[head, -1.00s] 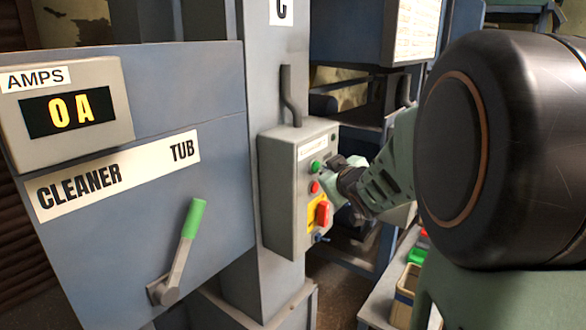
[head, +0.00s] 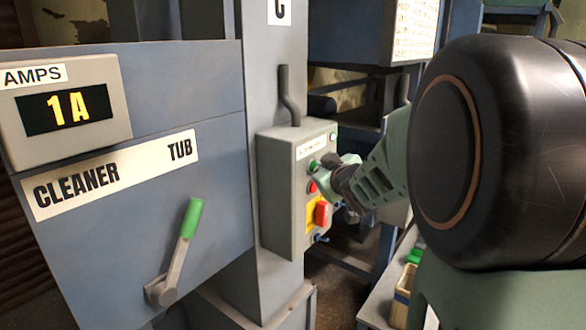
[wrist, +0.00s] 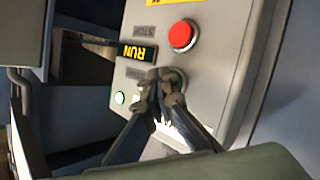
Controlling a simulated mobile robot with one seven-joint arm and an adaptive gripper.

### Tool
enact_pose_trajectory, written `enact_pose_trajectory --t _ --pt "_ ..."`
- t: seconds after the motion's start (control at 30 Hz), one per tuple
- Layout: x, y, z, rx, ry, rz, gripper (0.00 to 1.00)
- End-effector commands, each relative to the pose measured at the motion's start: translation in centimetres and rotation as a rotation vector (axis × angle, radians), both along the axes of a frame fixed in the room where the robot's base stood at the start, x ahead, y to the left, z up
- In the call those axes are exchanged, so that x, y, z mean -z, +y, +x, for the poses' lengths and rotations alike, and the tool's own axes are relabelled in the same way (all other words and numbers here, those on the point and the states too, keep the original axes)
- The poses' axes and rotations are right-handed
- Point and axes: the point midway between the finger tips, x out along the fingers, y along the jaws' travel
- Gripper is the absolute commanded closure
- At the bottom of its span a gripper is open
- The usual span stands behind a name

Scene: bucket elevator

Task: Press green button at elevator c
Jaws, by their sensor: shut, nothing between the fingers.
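The grey control box (head: 277,190) is on the column marked C (head: 279,12). Its green button (head: 313,167) sits above a red button (head: 312,187). My gripper (head: 328,162) is shut and empty, its fingertips at the box front by the green button. In the wrist view my gripper (wrist: 160,80) covers most of the green button (wrist: 179,77), and its tips appear to touch it. The red button (wrist: 182,35) is clear of the fingers.
A red handle on a yellow plate (head: 320,213) is lower on the box. Left is the cleaner tub panel (head: 190,95) with a green-gripped lever (head: 190,220) and an AMPS display (head: 66,109) reading 1 A.

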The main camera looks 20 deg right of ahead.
Motion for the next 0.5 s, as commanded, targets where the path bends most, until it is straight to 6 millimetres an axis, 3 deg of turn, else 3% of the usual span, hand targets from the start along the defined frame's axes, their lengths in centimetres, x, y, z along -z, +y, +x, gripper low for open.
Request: enact_pose_trajectory --t 0.5 --pt "-0.32 -0.56 -0.78 -0.001 -0.003 0.000 1.00"
